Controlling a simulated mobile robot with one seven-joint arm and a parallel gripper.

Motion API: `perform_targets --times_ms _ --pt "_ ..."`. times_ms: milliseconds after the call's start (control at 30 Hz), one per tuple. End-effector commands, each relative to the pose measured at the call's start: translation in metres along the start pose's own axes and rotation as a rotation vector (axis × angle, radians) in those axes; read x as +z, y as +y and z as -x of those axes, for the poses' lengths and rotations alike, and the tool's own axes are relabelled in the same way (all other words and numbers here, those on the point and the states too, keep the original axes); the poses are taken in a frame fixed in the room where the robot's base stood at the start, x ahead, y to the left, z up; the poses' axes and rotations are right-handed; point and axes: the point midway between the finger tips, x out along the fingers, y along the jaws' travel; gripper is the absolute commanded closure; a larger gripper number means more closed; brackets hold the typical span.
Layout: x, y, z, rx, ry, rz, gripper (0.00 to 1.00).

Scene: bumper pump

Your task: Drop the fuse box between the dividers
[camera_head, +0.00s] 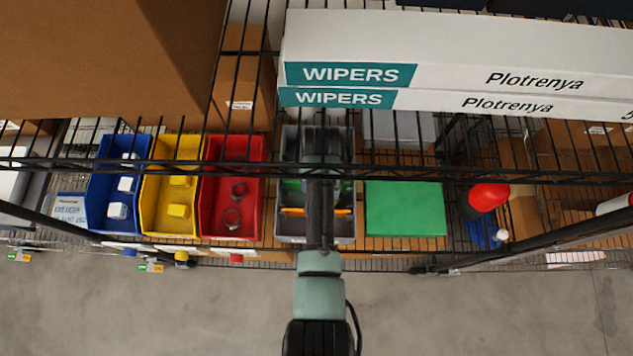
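A grey bin (347,225) stands on the lower shelf in the head view, right of the red bin. What look like cross dividers split its inside, but my arm covers its middle. A thin orange item (342,211) and a patch of green (291,186) show inside it. My gripper (318,143) is at the far end of my arm, over the back part of the grey bin. Shelf wires and shadow cover it, so its fingers and anything between them cannot be made out. I cannot pick out the fuse box with certainty.
Blue (100,200), yellow (149,205) and red (212,215) bins with small parts stand left. A green flat-topped box (405,208) and a red-capped bottle (488,196) stand right. The wire shelf above, with WIPERS boxes (450,45), leaves little headroom.

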Motion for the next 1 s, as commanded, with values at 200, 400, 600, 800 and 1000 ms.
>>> perform_targets --times_ms 200,400,600,800,1000 --pt "0.000 0.000 0.000 0.000 0.000 0.000 0.26" --pt "-0.001 0.000 0.016 -0.001 0.004 0.000 0.26" --pt "-0.001 0.000 0.046 -0.001 0.004 0.000 0.26" --pt "-0.001 0.000 0.069 0.000 0.002 0.000 0.26" --pt "0.000 0.000 0.075 0.000 -0.001 0.000 0.26"
